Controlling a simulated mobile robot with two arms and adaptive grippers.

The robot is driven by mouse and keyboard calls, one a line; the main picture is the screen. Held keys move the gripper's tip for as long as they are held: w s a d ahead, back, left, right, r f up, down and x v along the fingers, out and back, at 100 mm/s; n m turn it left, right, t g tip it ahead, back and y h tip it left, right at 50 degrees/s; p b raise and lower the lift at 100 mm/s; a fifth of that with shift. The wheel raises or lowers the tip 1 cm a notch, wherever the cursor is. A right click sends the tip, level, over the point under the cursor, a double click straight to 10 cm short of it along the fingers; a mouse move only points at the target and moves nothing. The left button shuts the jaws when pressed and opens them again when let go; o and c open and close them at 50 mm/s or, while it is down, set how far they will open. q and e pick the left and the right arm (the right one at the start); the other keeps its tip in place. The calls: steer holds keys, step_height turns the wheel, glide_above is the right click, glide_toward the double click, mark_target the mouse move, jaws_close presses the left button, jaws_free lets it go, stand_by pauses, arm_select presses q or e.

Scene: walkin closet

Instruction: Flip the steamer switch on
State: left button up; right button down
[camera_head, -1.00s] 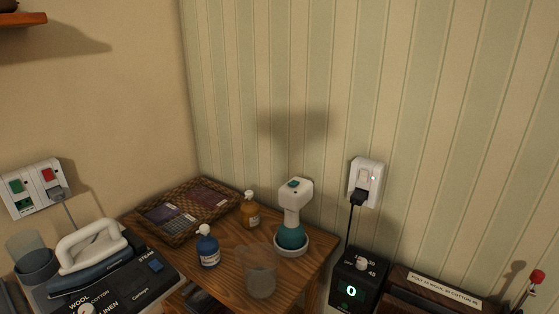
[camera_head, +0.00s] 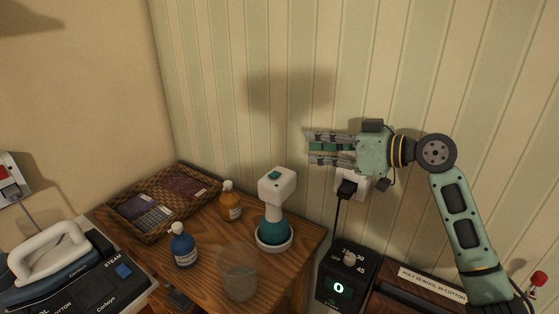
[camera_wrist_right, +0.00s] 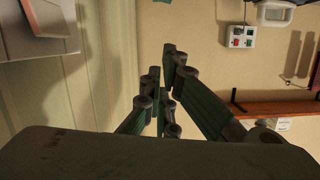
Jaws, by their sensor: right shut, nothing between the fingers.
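A white and teal steamer-like device (camera_head: 276,190) stands upright in a white dish on the wooden side table, a teal button on its head. A white wall switch and socket plate (camera_head: 341,183) with a black plug is on the striped wall, mostly hidden behind my right gripper (camera_head: 312,147). The gripper is shut and empty, pointing left in front of the wall, above and right of the device. The right wrist view shows its fingers (camera_wrist_right: 163,68); a pale panel is at its top left corner. My left gripper is in neither view.
A blue bottle (camera_head: 183,246), an amber bottle (camera_head: 230,203), a clear cup (camera_head: 238,273) and a wicker tray (camera_head: 203,213) crowd the table. An iron (camera_head: 50,250) stands at left. A timer box (camera_head: 341,287) is below the socket. The wrist view shows a red-green switch panel (camera_wrist_right: 237,36).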

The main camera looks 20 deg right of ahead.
steer(key=shift+a, duration=0.1)
steer(key=p, duration=0.3)
glide_above(280, 179)
steer(key=shift+w+f, duration=0.25)
steer(key=shift+f, duration=1)
step_height(280, 179, down, 3)
steer(key=shift+s+r+p, duration=0.1)
steer(key=shift+s+p, duration=0.05)
steer(key=shift+p, duration=0.3)
steer(key=shift+s+f, duration=0.1)
steer(key=shift+f, duration=0.5)
